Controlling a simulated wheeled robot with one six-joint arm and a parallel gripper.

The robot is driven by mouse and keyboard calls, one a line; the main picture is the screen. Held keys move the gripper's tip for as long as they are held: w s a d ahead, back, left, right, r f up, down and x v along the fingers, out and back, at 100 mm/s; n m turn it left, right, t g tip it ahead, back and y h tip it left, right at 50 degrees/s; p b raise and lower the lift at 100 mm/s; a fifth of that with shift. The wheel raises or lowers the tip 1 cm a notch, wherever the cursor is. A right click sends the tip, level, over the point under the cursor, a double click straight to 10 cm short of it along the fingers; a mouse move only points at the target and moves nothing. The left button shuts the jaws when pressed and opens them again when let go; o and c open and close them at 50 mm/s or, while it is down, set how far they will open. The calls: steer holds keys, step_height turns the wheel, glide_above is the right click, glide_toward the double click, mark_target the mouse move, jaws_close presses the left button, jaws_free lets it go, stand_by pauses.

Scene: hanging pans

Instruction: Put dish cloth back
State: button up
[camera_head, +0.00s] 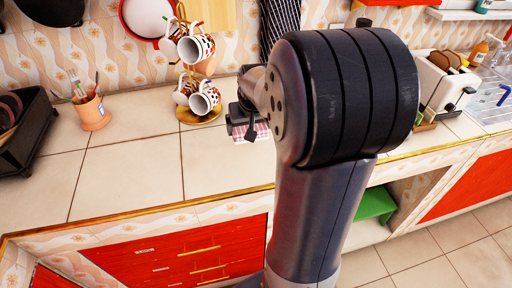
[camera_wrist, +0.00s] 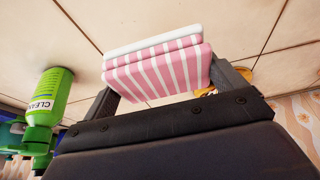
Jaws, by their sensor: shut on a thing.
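The dish cloth (camera_wrist: 158,72) is folded, pink with white stripes, and sits between the two fingers of my gripper (camera_wrist: 170,88) in the wrist view. My gripper is shut on it. In the head view the cloth (camera_head: 262,131) shows as a small pink-striped patch below my gripper (camera_head: 248,125), over the counter just right of the mug stand. My arm hides part of the gripper and the counter behind it. I cannot tell whether the cloth touches the counter.
A mug tree (camera_head: 199,75) with several mugs stands close left of my gripper. A utensil cup (camera_head: 92,112) and a black dish rack (camera_head: 22,135) are farther left. A toaster (camera_head: 446,82) is at right. A green cleaner bottle (camera_wrist: 49,98) shows in the wrist view. The left front counter is clear.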

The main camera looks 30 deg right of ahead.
mark_target(249, 150)
step_height(249, 150, down, 8)
steer(key=shift+r, duration=0.15)
stand_by(0.3)
steer(key=shift+f, duration=0.2)
steer(key=o, duration=0.7)
steer(key=shift+r, duration=0.1)
steer(key=shift+r, duration=0.55)
steer(key=v, duration=1.1)
steer(key=shift+s+a, duration=0.15)
